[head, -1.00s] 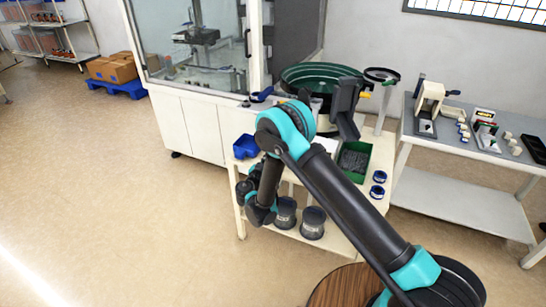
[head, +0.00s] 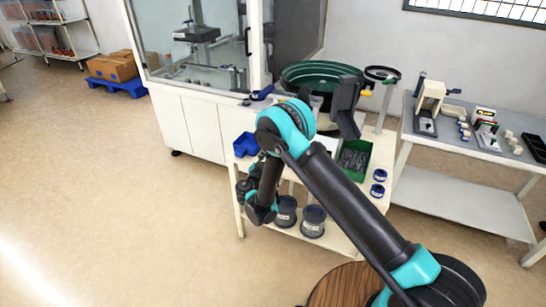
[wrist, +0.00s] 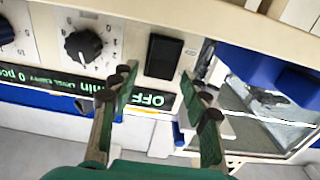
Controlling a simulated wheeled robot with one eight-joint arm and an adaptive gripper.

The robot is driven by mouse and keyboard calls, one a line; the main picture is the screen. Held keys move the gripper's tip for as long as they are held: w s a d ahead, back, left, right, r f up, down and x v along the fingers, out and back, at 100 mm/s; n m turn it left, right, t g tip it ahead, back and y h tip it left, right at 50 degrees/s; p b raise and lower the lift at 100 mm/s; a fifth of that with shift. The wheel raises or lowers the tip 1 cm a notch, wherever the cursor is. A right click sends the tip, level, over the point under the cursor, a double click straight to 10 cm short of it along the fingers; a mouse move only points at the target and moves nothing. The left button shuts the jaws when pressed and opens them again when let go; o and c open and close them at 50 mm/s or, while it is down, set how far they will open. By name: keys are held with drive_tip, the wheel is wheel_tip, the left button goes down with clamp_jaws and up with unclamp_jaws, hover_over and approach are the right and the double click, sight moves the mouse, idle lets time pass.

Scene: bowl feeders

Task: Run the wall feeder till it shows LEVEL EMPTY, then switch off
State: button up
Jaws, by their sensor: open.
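The feeder with the green bowl (head: 309,72) stands at the back of the bench by the wall in the head view. In the wrist view a control panel shows a black rocker switch (wrist: 163,57), a dial knob (wrist: 83,45) and a dark display (wrist: 60,88). Its lit text includes "0 pc", what looks like small "LEVEL EMPTY", and "OFF". My gripper (wrist: 160,92) is open and empty, its two fingers apart in front of the display, just below the switch in the picture. I cannot make out my fingertips in the head view.
The bench holds a blue bin (head: 246,145) and a green bin of dark parts (head: 366,147). Dark spools (head: 313,221) sit on its lower shelf. A glazed cabinet (head: 205,140) stands behind, and a side table (head: 470,145) at right. Floor at left is clear.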

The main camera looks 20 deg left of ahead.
wheel_tip(320, 180, up, 9)
drive_tip(key=shift+r, duration=0.2)
idle(0.3)
